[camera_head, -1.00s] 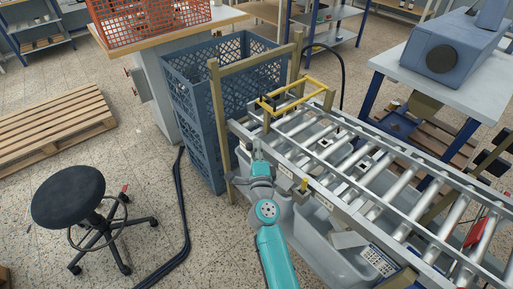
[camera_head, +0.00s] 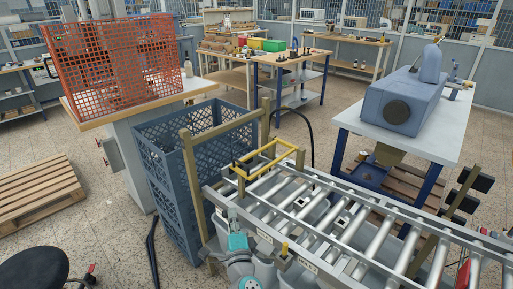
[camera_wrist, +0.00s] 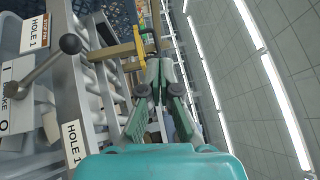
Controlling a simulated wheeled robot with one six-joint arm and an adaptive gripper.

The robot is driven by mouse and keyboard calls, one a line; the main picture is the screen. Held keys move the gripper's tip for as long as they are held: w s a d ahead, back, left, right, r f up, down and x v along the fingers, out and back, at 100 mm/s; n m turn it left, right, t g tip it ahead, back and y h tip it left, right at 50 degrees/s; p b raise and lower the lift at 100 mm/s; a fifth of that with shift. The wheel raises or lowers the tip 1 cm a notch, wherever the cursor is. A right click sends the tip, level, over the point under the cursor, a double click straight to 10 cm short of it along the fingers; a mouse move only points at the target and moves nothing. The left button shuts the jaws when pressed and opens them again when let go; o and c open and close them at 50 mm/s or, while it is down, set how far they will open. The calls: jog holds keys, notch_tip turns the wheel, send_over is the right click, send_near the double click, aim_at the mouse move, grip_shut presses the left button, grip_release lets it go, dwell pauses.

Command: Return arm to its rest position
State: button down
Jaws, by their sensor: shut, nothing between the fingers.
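My teal arm shows at the bottom of the head view, in front of the near side of the roller conveyor (camera_head: 345,232). My gripper (camera_wrist: 158,66) shows in the wrist view with its green-grey fingers drawn together and nothing between them. The fingers point toward the yellow frame at the conveyor's end. In the head view the gripper is small and its fingers cannot be made out clearly.
The yellow frame (camera_head: 268,160) stands on wooden posts at the conveyor's left end. A tall blue crate (camera_head: 170,175) stands left of it. A blue machine (camera_head: 403,98) is on a table at right. A black stool (camera_head: 35,272) is at lower left.

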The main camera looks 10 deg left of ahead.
jog(key=s+d+f+n+h, duration=0.25)
jog(key=s+d+f, duration=0.35)
jog(key=s+d, duration=0.5)
jog(key=s+d+f+n+h, duration=0.2)
jog(key=s+d+f+n, duration=0.3)
jog(key=s+d, duration=0.65)
jog(key=s+d+r+n+g, duration=0.1)
jog(key=s+d+r+n, duration=0.1)
jog(key=s, duration=0.8)
jog(key=s+d+r+n+g+h, duration=0.1)
jog(key=s+d+r+n, duration=0.1)
jog(key=s, duration=0.8)
jog(key=s+d+r+n+g, duration=0.2)
jog(key=s+d+n, duration=0.2)
jog(key=s, duration=0.6)
jog(key=shift+d+r+h, duration=0.3)
jog(key=shift+d+h, duration=0.05)
jog(key=shift+d, duration=0.25)
